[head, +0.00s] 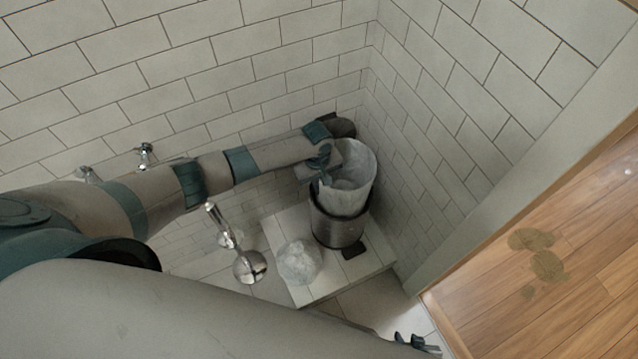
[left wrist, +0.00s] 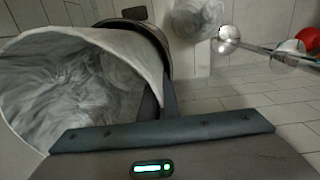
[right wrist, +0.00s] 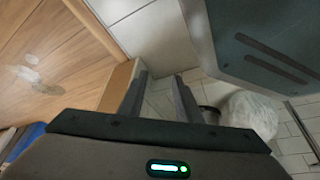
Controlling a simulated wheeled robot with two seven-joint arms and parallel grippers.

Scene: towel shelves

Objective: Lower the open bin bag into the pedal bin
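The open bin bag (head: 347,169), pale and translucent, hangs mouth up above the dark pedal bin (head: 338,230). Its lower end overlaps the bin's rim; I cannot tell how far inside it is. My left gripper (head: 323,168) is at the left side of the bag's mouth. In the left wrist view its fingers close on the rim of the bag (left wrist: 70,95), and the bin's rim shows behind. The dark pedal (head: 353,250) is at the bin's front. My right gripper (head: 415,343) is low in the head view, away from the bin; its fingers stand apart and empty (right wrist: 160,98).
A tied whitish bag (head: 299,262) sits beside the bin on the tiled ledge (head: 322,287). A chrome fixture (head: 249,266) stands left of it. Tiled walls close in behind and to the right. Wooden floor with a stain (head: 548,265) lies beyond the threshold at right.

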